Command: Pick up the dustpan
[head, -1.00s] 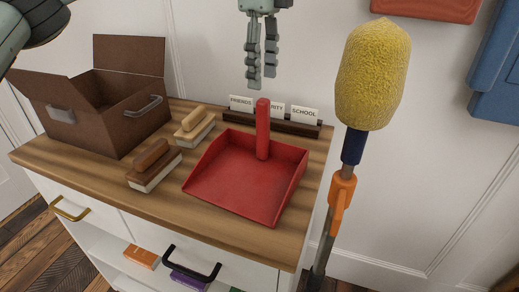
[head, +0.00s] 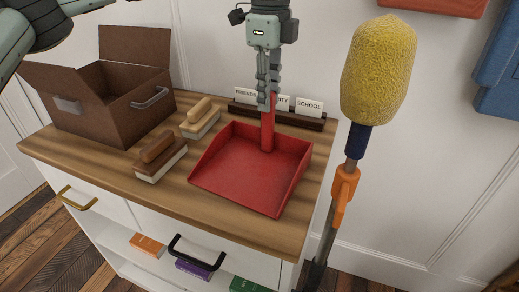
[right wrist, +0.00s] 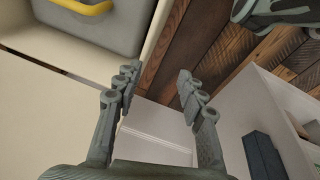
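The red dustpan (head: 250,175) lies on the wooden top of the white cabinet, its handle standing up at the back. My left gripper (head: 268,102) points down from above, with its fingers close together on the upper part of the handle. Its fingers hide part of the handle, and red shows between and beside them. The pan still rests on the top. My right gripper (right wrist: 158,88) shows in the right wrist view, its fingers wide apart with nothing between them.
A brown open box (head: 105,100) and two brushes, one dark (head: 160,158) and one pale (head: 200,117), stand left of the dustpan. A card holder (head: 300,119) is behind it. A yellow duster (head: 378,70) on a pole stands to the right.

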